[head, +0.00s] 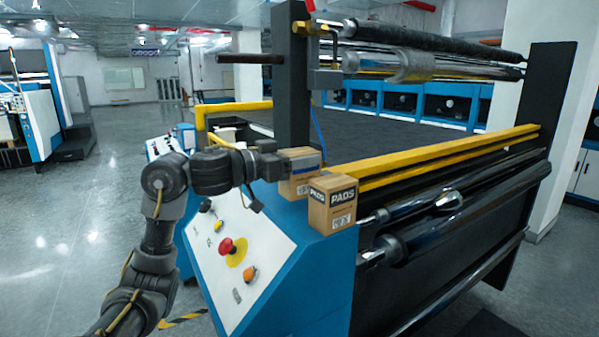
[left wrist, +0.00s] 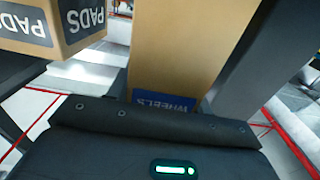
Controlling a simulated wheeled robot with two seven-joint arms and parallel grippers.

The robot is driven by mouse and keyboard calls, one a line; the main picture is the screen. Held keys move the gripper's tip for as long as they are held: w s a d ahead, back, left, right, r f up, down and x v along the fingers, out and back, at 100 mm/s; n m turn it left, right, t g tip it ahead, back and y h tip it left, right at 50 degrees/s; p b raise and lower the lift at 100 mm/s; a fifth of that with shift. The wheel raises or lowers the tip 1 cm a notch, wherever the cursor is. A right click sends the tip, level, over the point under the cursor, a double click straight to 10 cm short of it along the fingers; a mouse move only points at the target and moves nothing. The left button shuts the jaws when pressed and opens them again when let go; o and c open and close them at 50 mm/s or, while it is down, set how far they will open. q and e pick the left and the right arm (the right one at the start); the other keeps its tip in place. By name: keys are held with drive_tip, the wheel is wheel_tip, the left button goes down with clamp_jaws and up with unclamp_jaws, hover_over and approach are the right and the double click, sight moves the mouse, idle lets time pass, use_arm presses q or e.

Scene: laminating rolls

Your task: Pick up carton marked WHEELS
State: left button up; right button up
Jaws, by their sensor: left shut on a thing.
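The carton marked WHEELS (left wrist: 175,50) stands directly in front of my left gripper in the left wrist view. It is plain brown with a blue label bearing white letters, seen upside down near the palm. In the head view the same brown carton (head: 296,188) is at the machine's near corner, partly covered by my left gripper (head: 303,161). The left gripper reaches in from the left and is shut on this carton. I cannot tell whether the carton is clear of the surface below. My right gripper is not in view.
A carton marked PADS (head: 333,205) stands close by, to the right and nearer in the head view; it also shows in the left wrist view (left wrist: 62,25). A sloped control panel (head: 215,285) with buttons lies below my left arm. A dark post (head: 291,95) rises just behind.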

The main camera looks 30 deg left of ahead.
use_arm(q)
wheel_tip(320, 180, up, 7)
drive_tip(key=shift+f+b, duration=0.15)
drive_tip(key=shift+b, duration=0.2)
